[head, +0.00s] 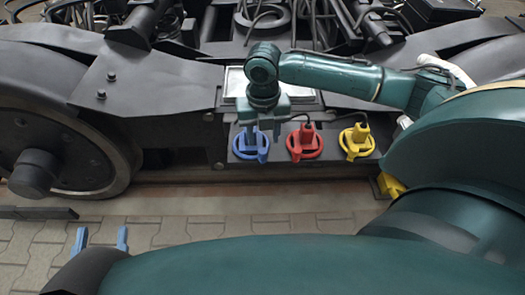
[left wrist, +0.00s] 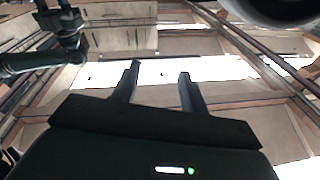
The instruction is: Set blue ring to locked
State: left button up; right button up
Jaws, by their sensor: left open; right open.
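The blue ring (head: 237,150) sits at the left of a row of three coloured rings on a dark panel of the bogie, with blue upright parts at its middle. My right gripper (head: 265,132) points down directly over it, its fingers at the ring's upright part. It is open; whether the fingers touch the ring I cannot tell, as the gripper covers part of it. My left gripper (head: 101,240) is open and empty at the lower left, over the paving, far from the ring. Its spread fingers also show in the left wrist view (left wrist: 157,82), with nothing between them.
The red ring (head: 304,154) stands close to the right of the blue one, and the yellow ring (head: 358,152) beyond it. Dark cables run behind. A large wheel (head: 70,135) is at the left. The paving (head: 190,232) in front is clear.

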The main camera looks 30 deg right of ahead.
jog(key=shift+f+b, duration=0.7)
jog(key=shift+f, duration=1.65)
grip_shut()
